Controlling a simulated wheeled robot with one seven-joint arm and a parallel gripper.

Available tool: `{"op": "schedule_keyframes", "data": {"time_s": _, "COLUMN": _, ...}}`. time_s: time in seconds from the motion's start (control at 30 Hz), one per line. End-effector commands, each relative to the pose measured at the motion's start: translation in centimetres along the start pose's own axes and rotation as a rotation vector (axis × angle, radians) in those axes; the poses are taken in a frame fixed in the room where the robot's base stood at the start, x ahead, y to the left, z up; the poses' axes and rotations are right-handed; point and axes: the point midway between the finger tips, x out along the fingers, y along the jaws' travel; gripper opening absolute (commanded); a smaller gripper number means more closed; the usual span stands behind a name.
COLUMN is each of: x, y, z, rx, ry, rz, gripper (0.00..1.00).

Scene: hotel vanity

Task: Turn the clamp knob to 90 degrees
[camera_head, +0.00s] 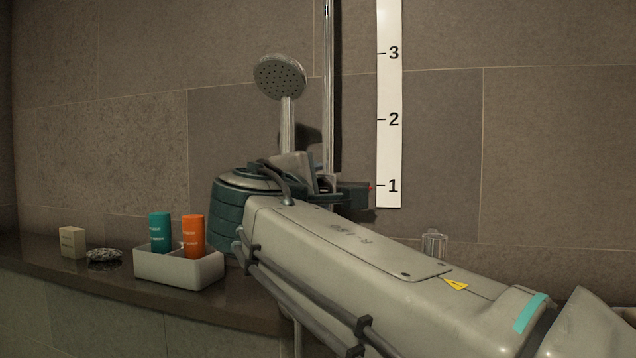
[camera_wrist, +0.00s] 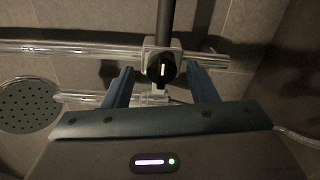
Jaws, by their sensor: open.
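In the wrist view the clamp knob (camera_wrist: 161,69) is a round black knob with a white line mark. The mark runs up and down in that picture. It sits on a grey clamp block on the shower rail (camera_wrist: 60,47). My gripper (camera_wrist: 164,80) is open, with one finger to the left of the knob and one to the right, both apart from it. The shower head (camera_wrist: 28,104) is at the left; in the head view the shower head (camera_head: 280,78) stands above my wrist. My arm hides the knob in the head view.
A white scale strip (camera_head: 389,110) with numbers 1 to 3 is on the tiled wall right of the rail. On the ledge (camera_head: 110,278) stand a tray (camera_head: 180,272) with a teal and an orange bottle, a soap box (camera_head: 72,242) and a small dish (camera_head: 104,255). A clear glass (camera_head: 434,244) is behind my arm.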

Motion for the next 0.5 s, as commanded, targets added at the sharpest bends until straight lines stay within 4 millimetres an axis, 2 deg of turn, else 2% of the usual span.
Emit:
{"op": "schedule_keyframes", "data": {"time_s": 0.17, "x": -2.8, "y": 0.1, "z": 0.0, "rx": 0.0, "ry": 0.004, "rz": 0.003, "gripper": 0.52}}
{"op": "schedule_keyframes", "data": {"time_s": 0.5, "x": -10.4, "y": 0.3, "z": 0.0, "rx": 0.001, "ry": 0.004, "rz": 0.004, "gripper": 0.52}}
